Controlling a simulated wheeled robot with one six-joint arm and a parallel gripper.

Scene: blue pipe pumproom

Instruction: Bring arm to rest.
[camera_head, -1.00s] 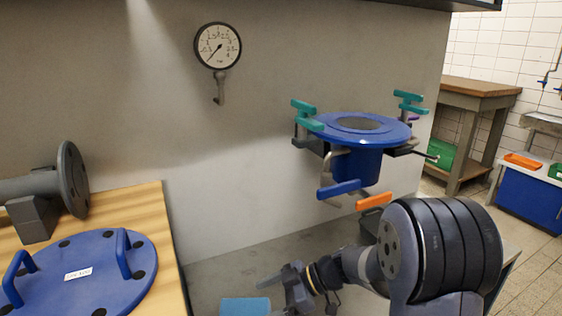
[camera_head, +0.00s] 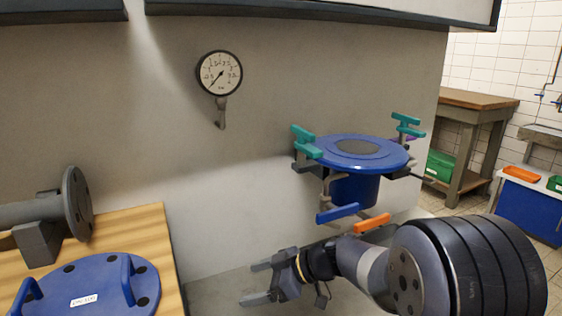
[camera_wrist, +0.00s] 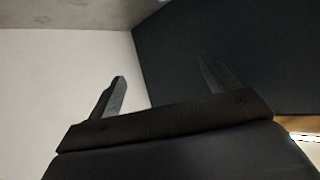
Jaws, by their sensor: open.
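My gripper (camera_head: 256,283) is at the lower middle of the head view, pointing left, in front of the grey wall. Its two fingers are apart with nothing between them. In the wrist view the gripper (camera_wrist: 165,85) also shows both fingers spread and empty, with a pale surface on the left and a dark surface on the right. My arm reaches in from the lower right, below the blue flanged pipe (camera_head: 352,188).
The blue pipe carries teal, blue and orange clamp handles close above my arm. A wooden table (camera_head: 150,222) at left holds a blue lid (camera_head: 95,292) and a grey flanged pipe (camera_head: 75,205). A pressure gauge (camera_head: 219,73) hangs on the wall. A workbench (camera_head: 470,101) stands at right.

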